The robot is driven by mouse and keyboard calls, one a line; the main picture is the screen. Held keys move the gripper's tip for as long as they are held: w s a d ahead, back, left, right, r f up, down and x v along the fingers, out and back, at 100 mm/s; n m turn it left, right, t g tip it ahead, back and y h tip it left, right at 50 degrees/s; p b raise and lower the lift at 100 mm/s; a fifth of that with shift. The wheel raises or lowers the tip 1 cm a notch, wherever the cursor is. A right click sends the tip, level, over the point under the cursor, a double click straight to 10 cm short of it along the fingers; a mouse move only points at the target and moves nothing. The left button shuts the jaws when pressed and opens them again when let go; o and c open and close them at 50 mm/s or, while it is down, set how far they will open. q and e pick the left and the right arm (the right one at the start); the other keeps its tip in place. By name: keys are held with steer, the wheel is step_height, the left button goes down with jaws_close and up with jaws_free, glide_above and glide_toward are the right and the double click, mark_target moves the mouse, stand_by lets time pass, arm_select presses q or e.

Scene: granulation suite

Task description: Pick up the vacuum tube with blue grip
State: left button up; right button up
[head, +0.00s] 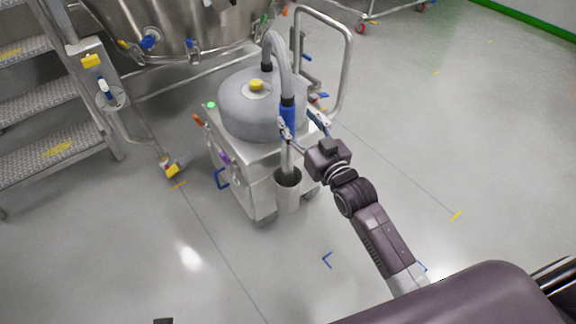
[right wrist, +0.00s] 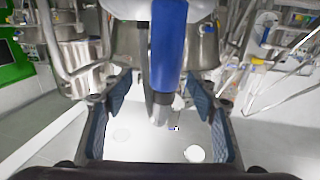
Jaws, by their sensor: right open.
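The vacuum tube has a grey hose, a blue grip (head: 288,118) and a metal lower pipe. It stands nearly upright at the front of the vacuum unit (head: 240,110), its lower end in a grey cup holder (head: 288,186). My right gripper (head: 300,123) is open at the height of the blue grip, with one finger over the grip's front left edge. In the right wrist view, the blue grip (right wrist: 168,45) hangs in the middle, between the spread fingers of the right gripper (right wrist: 160,88), with gaps on both sides.
A steel vessel (head: 180,22) stands behind the unit, and metal steps (head: 45,145) are at the left. A bent steel handle rail (head: 349,70) rises close to the right of the unit. The floor (head: 450,130) to the right and in front is clear.

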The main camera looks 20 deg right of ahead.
mark_target(291, 115)
steer(key=w, duration=0.1)
steer(key=w+a, duration=0.1)
steer(key=w, duration=0.1)
steer(key=w+b, duration=0.1)
steer(key=shift+w+a, duration=0.25)
steer(key=shift+w, duration=0.15)
arm_select(q)
step_height(291, 115, up, 4)
steer(key=shift+f, duration=0.1)
arm_select(e)
steer(key=c, duration=1.2)
steer(key=shift+r, duration=0.2)
steer(key=shift+c, duration=0.3)
